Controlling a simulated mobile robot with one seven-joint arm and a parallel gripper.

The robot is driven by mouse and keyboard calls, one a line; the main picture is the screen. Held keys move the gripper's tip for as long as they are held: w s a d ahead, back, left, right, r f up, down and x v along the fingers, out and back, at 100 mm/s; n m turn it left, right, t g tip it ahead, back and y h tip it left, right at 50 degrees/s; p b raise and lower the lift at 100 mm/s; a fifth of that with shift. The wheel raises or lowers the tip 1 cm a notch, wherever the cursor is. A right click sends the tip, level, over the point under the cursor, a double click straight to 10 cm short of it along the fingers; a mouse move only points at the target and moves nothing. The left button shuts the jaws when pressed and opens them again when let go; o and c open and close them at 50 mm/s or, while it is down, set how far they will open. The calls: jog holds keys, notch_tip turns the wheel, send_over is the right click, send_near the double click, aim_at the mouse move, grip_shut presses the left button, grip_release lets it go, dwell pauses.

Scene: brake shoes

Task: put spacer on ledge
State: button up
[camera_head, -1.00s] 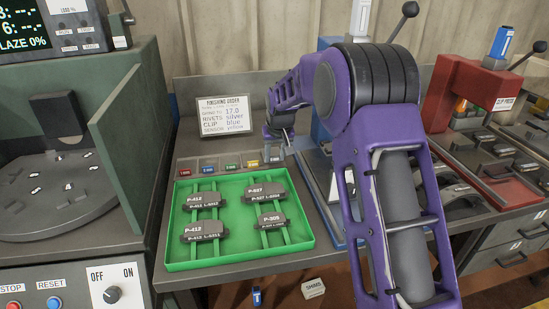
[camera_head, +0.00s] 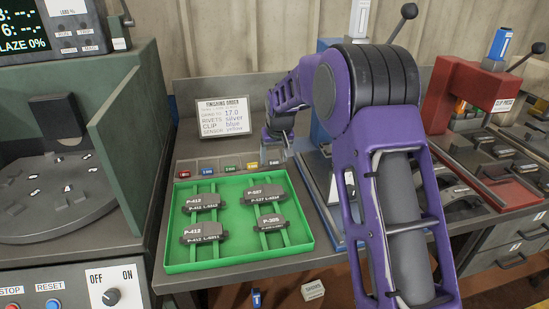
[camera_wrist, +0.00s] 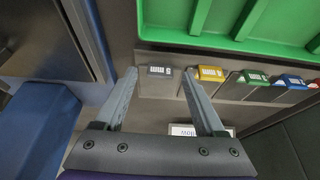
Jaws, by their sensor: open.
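A row of small labelled spacers sits in a grey holder behind the green tray: red (camera_head: 184,174), blue (camera_head: 207,170), green (camera_head: 230,167), yellow (camera_head: 252,164) and grey (camera_head: 274,161). In the wrist view the grey spacer (camera_wrist: 158,71) lies between the spread fingertips of my gripper (camera_wrist: 160,74); the yellow spacer (camera_wrist: 208,73) is just right of the right fingertip. My gripper is open and holds nothing. In the head view my gripper (camera_head: 277,143) is above the right end of the row, partly hidden by my arm. I cannot tell which surface is the ledge.
The green tray (camera_head: 172,225) holds several labelled brake pads. An order card (camera_head: 226,117) stands behind the spacers and lists sensor yellow. A blue press (camera_wrist: 40,125) is close to the gripper's left in the wrist view. A red clip press (camera_head: 455,95) stands right.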

jog(key=p+v, duration=0.1)
jog(key=v, duration=1)
jog(key=shift+r, duration=0.2)
jog(key=shift+s+d, duration=0.1)
jog(key=shift+s, duration=0.05)
